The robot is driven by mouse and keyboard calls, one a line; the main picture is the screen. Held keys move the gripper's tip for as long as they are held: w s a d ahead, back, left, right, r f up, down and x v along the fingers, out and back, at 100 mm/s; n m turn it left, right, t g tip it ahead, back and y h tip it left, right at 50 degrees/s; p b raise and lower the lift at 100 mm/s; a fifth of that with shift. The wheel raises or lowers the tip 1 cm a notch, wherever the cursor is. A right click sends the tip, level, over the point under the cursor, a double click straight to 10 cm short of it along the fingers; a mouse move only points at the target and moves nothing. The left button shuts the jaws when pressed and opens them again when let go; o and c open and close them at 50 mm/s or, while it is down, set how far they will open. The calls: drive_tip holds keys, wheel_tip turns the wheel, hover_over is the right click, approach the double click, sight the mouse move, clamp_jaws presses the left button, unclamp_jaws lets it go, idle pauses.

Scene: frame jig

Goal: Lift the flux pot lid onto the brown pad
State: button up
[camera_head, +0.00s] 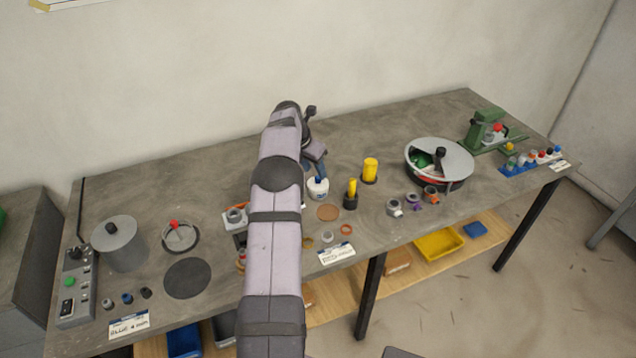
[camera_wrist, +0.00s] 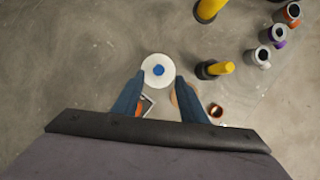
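The flux pot (camera_head: 318,194) is a small white pot on the grey bench, just right of my forearm. Its white lid (camera_wrist: 150,75) with a blue knob (camera_wrist: 158,70) is on top. The brown pad (camera_head: 328,212) is a flat disc on the bench in front of the pot; in the wrist view it is mostly hidden behind my right finger. My gripper (camera_wrist: 161,82) is open and empty, its blue fingers pointing down toward the pot. In the wrist view the tips are apart, at the lid's near side; I cannot tell their height above it.
Two yellow-topped pieces (camera_head: 370,170) (camera_head: 351,193) stand right of the pot. An orange ring (camera_head: 346,229) lies near the pad. Further right are small fittings (camera_head: 394,208) and a round tray with a grey cover (camera_head: 455,158). A grey canister (camera_head: 122,245) stands far left.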

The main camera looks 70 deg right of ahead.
sight(318, 177)
drive_tip(key=shift+p+x, duration=1)
drive_tip(key=shift+x, duration=1.5)
drive_tip(key=shift+w, duration=0.1)
clamp_jaws()
